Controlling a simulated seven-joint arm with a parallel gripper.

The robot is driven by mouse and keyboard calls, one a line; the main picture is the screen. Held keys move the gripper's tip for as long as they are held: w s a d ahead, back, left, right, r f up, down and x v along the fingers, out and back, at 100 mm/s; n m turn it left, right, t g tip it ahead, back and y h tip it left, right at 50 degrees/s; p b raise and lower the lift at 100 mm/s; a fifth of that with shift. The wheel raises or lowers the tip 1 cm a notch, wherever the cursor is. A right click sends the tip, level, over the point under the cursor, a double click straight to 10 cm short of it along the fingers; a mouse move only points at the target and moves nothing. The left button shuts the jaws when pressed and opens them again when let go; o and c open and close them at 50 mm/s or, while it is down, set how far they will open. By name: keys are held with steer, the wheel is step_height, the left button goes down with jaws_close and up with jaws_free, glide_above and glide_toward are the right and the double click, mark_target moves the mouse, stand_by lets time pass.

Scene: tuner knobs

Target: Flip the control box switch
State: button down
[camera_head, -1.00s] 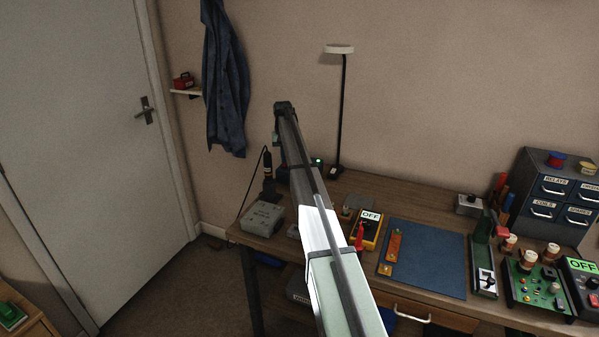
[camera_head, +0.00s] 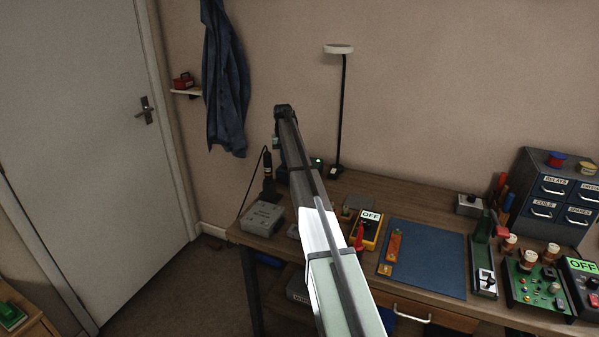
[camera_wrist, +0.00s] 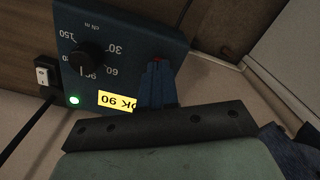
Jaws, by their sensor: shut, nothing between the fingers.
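In the wrist view, a dark blue box (camera_wrist: 120,35) has a black knob (camera_wrist: 86,60), a numbered dial, a lit green lamp (camera_wrist: 75,100) and a yellow "OK 90" label, seen upside down. A white rocker switch (camera_wrist: 42,77) on a black mount is just left of it; I cannot tell if they are joined. My gripper (camera_wrist: 157,66) is shut and empty, in front of the box; contact cannot be told. In the head view, my arm mostly hides this box, with its green lamp (camera_head: 318,161) showing. A yellow box (camera_head: 368,232) reads OFF and has a red lever (camera_head: 359,238).
Another box (camera_head: 582,285) reading OFF stands at the right edge, beside a green circuit board (camera_head: 540,284). A blue mat (camera_head: 428,262) and grey box (camera_head: 262,219) lie on the bench. A lamp (camera_head: 343,110) stands behind. Air left of my arm is clear.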

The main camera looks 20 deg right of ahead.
steer(key=shift+f, duration=0.3)
steer(key=shift+r, duration=0.1)
stand_by(0.3)
steer(key=shift+r, duration=3.4)
